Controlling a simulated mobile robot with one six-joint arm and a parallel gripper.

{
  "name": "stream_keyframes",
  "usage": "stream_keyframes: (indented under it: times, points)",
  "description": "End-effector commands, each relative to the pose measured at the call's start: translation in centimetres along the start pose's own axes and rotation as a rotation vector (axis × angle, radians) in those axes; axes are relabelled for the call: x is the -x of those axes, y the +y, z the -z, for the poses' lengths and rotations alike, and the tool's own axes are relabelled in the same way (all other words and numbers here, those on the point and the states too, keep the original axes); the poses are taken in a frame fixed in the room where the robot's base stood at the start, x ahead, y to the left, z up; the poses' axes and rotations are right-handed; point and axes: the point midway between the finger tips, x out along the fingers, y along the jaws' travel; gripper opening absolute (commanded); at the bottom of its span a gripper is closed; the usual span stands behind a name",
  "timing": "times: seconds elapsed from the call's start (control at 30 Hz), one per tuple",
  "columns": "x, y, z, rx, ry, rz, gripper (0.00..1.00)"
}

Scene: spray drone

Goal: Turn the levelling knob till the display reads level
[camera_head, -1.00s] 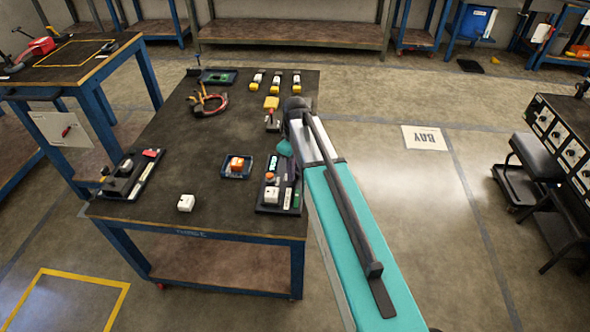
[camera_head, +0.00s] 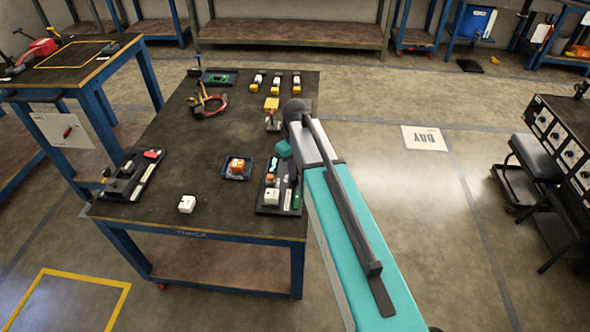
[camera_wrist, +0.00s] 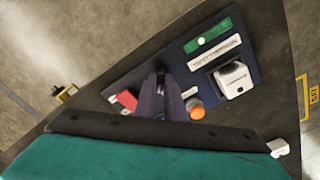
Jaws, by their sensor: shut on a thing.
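The dark instrument board (camera_head: 266,209) lies at the right edge of the workbench. In the wrist view it (camera_wrist: 225,85) carries a green strip with a pale mark (camera_wrist: 207,40), a white label (camera_wrist: 214,52), a white box (camera_wrist: 233,79), an orange round knob (camera_wrist: 195,108) and a red block (camera_wrist: 126,99). My gripper (camera_wrist: 166,88) is down over the board between the red block and the orange knob. Its dark fingers are shut on a small part, apparently the levelling knob, which they mostly hide. I cannot read a display value.
A small tray with an orange-and-white part (camera_head: 237,166) and a loose white block (camera_head: 187,203) lie left of the board. The bench middle (camera_head: 210,140) is clear.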

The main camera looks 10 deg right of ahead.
Motion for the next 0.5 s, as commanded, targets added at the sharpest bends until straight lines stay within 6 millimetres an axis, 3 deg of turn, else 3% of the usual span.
stream_keyframes:
  times: [0.5]
  points:
    - [0.15,0.01,0.09,-0.289,0.002,0.000,0.00]
